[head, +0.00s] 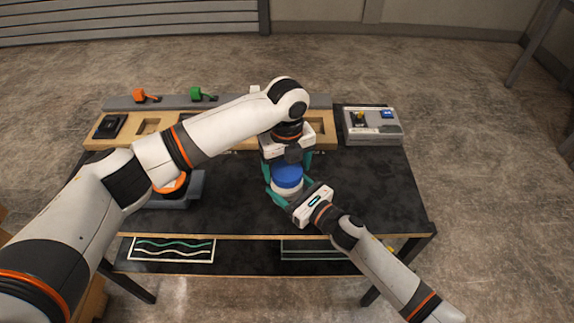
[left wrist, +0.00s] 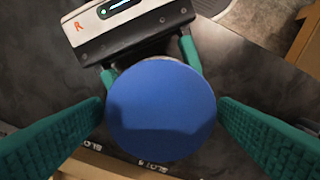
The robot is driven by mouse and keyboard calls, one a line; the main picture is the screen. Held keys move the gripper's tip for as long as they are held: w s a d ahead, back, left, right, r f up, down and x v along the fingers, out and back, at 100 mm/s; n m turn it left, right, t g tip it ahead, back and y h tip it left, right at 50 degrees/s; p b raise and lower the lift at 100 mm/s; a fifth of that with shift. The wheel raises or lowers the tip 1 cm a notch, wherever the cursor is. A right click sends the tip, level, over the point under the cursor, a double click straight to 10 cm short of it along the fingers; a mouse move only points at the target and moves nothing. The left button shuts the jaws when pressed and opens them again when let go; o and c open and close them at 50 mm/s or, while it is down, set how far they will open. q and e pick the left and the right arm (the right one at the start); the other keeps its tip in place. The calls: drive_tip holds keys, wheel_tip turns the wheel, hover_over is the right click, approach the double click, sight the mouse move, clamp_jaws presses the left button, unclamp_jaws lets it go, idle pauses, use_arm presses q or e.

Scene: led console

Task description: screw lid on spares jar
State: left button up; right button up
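The round blue lid (head: 287,175) sits on top of the pale spares jar (head: 287,188), which stands near the table's front middle. In the left wrist view the lid (left wrist: 160,108) fills the centre and hides most of the jar. My left gripper (head: 288,172) points down from above, its green fingers against opposite sides of the lid. My right gripper (head: 290,191) comes in low from the front right, its fingers around the jar's body. I cannot tell how far the lid's thread is engaged.
A wooden slotted tray (head: 228,142) runs along the back of the dark table (head: 375,205), with orange (head: 139,95) and green (head: 196,93) pieces behind it. A grey box (head: 373,128) stands back right. A grey fixture (head: 193,188) is at left, partly behind my left arm.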

use_arm(q)
drive_tip(key=shift+o, duration=0.4)
drive_tip(key=shift+r, duration=0.1)
wheel_tip(320, 180, up, 12)
idle(0.4)
use_arm(e)
drive_tip(key=o, duration=1.9)
drive_tip(key=shift+o, duration=0.2)
drive_tip(key=b+v, duration=0.1)
drive_tip(key=v, duration=1)
drive_tip(key=shift+f+b, duration=0.1)
drive_tip(key=shift+b, duration=0.3)
use_arm(q)
drive_tip(key=shift+f, duration=1.05)
use_arm(e)
drive_tip(key=shift+s+d, duration=0.35)
